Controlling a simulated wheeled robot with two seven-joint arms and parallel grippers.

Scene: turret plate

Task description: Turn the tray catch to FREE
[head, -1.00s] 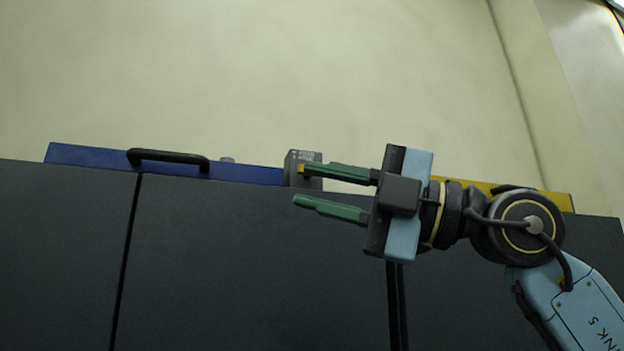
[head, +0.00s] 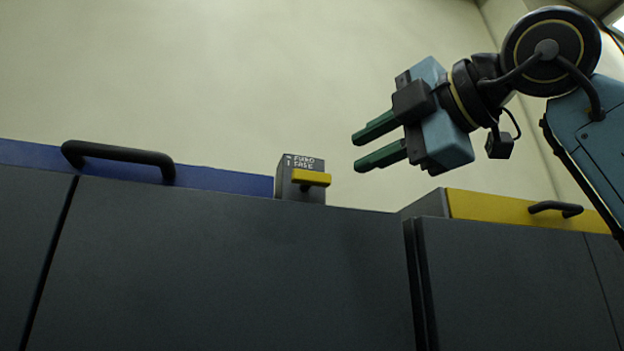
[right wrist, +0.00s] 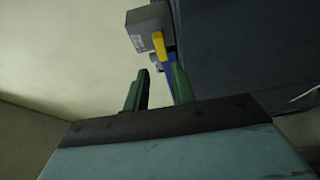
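The tray catch is a small grey block (head: 287,182) with a yellow lever (head: 312,178), on top of the dark grey cabinet. The lever lies about level, pointing right in the head view. Small white lettering marks the block above it; I cannot read it surely. The catch also shows at the top of the right wrist view, with the lever (right wrist: 160,46). My right gripper (head: 358,150) is up and to the right of the catch, apart from it. Its green fingers are parted with nothing between them. My left gripper is out of view.
A blue tray front (head: 225,182) with a black handle (head: 118,155) is left of the catch. A yellow front (head: 510,209) with a black handle (head: 556,208) is at the right. The dark cabinet face (head: 230,270) fills the lower part. Bare wall is behind.

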